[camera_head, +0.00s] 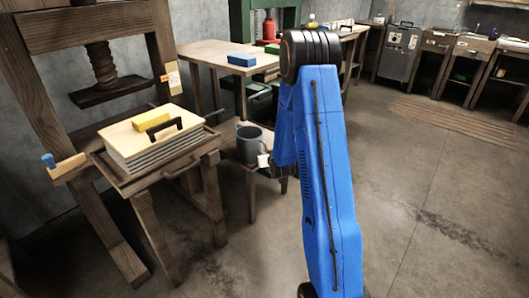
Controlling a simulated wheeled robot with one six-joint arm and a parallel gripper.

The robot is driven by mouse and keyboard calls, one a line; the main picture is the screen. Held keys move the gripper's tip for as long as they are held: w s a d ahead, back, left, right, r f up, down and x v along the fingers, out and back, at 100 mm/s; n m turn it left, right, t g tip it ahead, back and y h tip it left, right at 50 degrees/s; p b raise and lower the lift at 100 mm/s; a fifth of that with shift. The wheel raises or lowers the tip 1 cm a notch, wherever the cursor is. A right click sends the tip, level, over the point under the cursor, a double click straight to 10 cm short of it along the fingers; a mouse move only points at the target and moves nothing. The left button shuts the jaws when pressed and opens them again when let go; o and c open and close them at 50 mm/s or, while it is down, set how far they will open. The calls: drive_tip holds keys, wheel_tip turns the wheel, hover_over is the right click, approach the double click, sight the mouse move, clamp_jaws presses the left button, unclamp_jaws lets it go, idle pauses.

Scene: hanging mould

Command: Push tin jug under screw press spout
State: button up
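A grey tin jug (250,145) stands upright on a low wooden stand (251,183), to the right of the screw press. The wooden screw press (103,62) fills the left side, with its screw and dark pressing plate raised above a stack of boards (152,146). I cannot clearly make out the spout; a small dark part (213,116) juts from the press bed's right edge, up and left of the jug. My gripper (272,167) is low at the jug's right side, mostly hidden by my blue arm. I cannot tell whether it touches the jug.
A yellow block (150,119) and a black handle lie on the stack. A wooden table (205,52) with a blue block (241,60) stands behind. A green press (265,18) and a grey cabinet (398,52) are farther back.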

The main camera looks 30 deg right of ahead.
drive_tip(key=shift+w+f, duration=0.1)
drive_tip(key=shift+w, duration=0.1)
clamp_jaws()
drive_tip(key=shift+w+a, duration=1)
drive_tip(key=shift+w, duration=1.95)
drive_tip(key=shift+w+a, duration=0.95)
drive_tip(key=shift+w, duration=2.05)
drive_tip(key=shift+w+a, duration=1)
drive_tip(key=shift+w, duration=1.95)
drive_tip(key=shift+o, duration=2.2)
unclamp_jaws()
drive_tip(key=shift+s, duration=0.1)
